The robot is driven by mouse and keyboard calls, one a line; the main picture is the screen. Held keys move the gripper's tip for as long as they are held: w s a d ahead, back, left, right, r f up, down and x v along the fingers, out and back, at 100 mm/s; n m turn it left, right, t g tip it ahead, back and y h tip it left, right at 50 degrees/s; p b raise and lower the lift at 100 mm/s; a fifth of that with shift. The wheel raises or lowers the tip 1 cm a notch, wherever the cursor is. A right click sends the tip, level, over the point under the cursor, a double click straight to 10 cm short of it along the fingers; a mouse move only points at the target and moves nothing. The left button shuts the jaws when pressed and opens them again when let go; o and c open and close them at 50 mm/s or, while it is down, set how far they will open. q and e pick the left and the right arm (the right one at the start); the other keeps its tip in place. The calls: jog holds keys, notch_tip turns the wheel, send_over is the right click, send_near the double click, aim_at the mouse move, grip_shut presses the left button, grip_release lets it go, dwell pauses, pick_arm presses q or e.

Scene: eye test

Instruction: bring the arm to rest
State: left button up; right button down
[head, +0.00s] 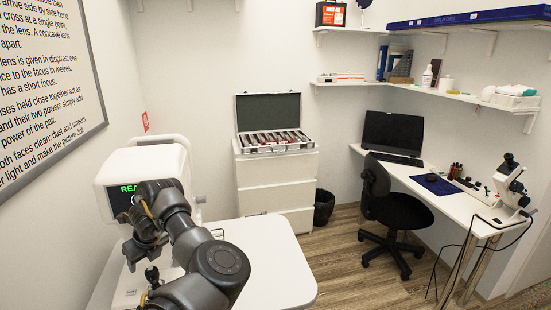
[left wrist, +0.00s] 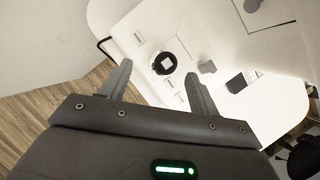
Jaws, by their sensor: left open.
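My left arm (head: 215,265) reaches in from the bottom of the head view, bent in front of a white eye instrument (head: 112,190) whose screen shows green letters. My left gripper (left wrist: 157,68) shows in the left wrist view with its two grey fingers apart and nothing between them. Beyond the fingers is a round black knob (left wrist: 165,63) on a white instrument base; I see no contact. In the head view the arm's own links partly hide the gripper and the instrument. My right gripper is in neither view.
The white table (head: 285,268) is clear to the right of my arm. Behind it stand white drawers (head: 277,182) with an open lens case (head: 270,140). A black chair (head: 395,210) and a desk (head: 430,195) with a monitor (head: 393,132) stand right.

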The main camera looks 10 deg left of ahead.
pick_arm(q)
jog(key=s+a+f+m+t+y, duration=0.1)
jog(key=s+a+m+t+y, duration=0.15)
jog(key=a+m, duration=0.35)
jog(key=s+a+f+m+t+y, duration=0.1)
jog(key=s+a+m+y, duration=0.2)
jog(key=a+m, duration=0.35)
jog(key=s+d+f+m+t+h, duration=0.2)
jog(key=s+d+f+m+h, duration=0.15)
jog(key=d+m, duration=0.65)
jog(key=s+d+f+m+t+h, duration=0.25)
jog(key=s+d+m, duration=0.25)
jog(key=m, duration=0.8)
jog(key=s+d+f+m+g+h, duration=0.2)
jog(key=s+d+f+m+g, duration=0.15)
jog(key=s+d+m, duration=0.6)
jog(key=s+d+f+m+g+h, duration=0.3)
jog(key=s+d+f+m, duration=0.25)
jog(key=s, duration=0.65)
notch_tip(320, 180, down, 28)
jog(key=g+b, duration=0.2)
jog(key=s+a+f+b, duration=0.2)
jog(key=s+f, duration=1.5)
jog(key=shift+s+a+f+g+y, duration=0.15)
jog(key=shift+s+f+g+y, duration=0.05)
jog(key=shift+f+g+y, duration=0.15)
